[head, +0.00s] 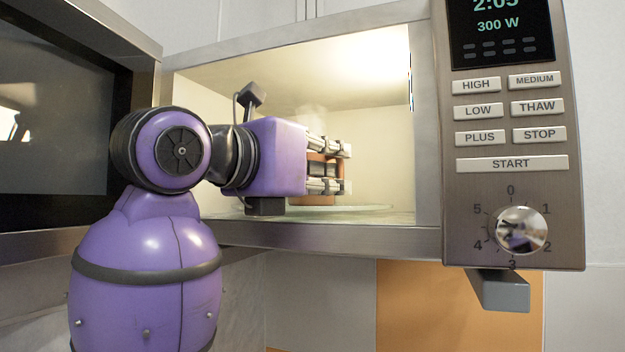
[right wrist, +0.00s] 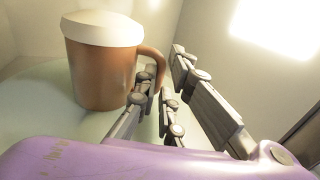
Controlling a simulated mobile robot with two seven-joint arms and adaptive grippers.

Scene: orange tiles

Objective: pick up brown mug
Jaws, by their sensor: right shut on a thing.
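The brown mug (right wrist: 100,72) stands upright on the pale glass plate (right wrist: 40,105) inside the microwave, with a thick cream-white top. In the head view, only brown parts of the mug (head: 320,200) show around my fingers. My right gripper (head: 343,171) reaches into the microwave from the left. In the right wrist view, the right gripper (right wrist: 161,88) is shut on the mug's handle (right wrist: 155,62), at the side of the mug. The lower part of the handle is hidden by the fingers. My left gripper is not in view.
The microwave (head: 340,238) is open and lit inside. Its dark door (head: 50,130) stands open at the left, beside my arm. The control panel (head: 510,185) with buttons and a dial is at the right. There is free room in the cavity right of the gripper.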

